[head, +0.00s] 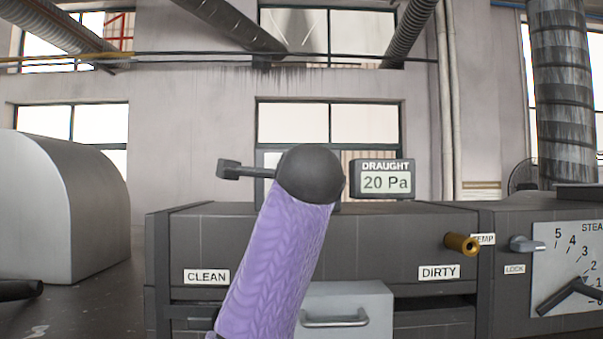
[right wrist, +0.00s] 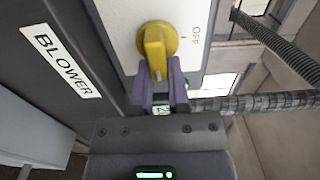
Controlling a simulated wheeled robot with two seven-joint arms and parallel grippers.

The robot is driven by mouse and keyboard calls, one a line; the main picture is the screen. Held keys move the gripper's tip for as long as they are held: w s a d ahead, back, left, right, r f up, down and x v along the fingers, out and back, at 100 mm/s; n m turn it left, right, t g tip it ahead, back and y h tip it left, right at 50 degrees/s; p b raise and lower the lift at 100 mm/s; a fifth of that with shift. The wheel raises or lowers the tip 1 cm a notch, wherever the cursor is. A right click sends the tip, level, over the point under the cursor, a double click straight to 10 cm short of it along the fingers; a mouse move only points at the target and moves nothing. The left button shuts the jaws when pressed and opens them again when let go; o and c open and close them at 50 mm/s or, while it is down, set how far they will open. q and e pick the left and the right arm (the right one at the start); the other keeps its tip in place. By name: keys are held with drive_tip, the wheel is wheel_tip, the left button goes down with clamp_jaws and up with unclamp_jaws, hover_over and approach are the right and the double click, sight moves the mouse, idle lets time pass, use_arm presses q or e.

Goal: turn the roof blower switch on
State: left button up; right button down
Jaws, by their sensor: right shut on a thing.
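The blower switch (right wrist: 157,38) is a yellow rotary knob with a raised grip bar, on a pale panel in the right wrist view. Its bar points down toward my gripper. The fingers hide the bar's lower end. The switch and right gripper are not identifiable in the head view. My left gripper is not seen.
A BLOWER label (right wrist: 60,60) is on the dark casing beside the panel. In the head view, a draught display (head: 386,182) reads 20 Pa. The dark machine (head: 330,230) bears CLEAN and DIRTY labels. My purple arm link covers part of its front.

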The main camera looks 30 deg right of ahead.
drive_tip(key=shift+f, duration=0.1)
idle(0.5)
drive_tip(key=c, duration=0.6)
unclamp_jaws()
drive_tip(key=b+v, duration=0.4)
drive_tip(key=v, duration=0.6)
drive_tip(key=shift+d, duration=0.1)
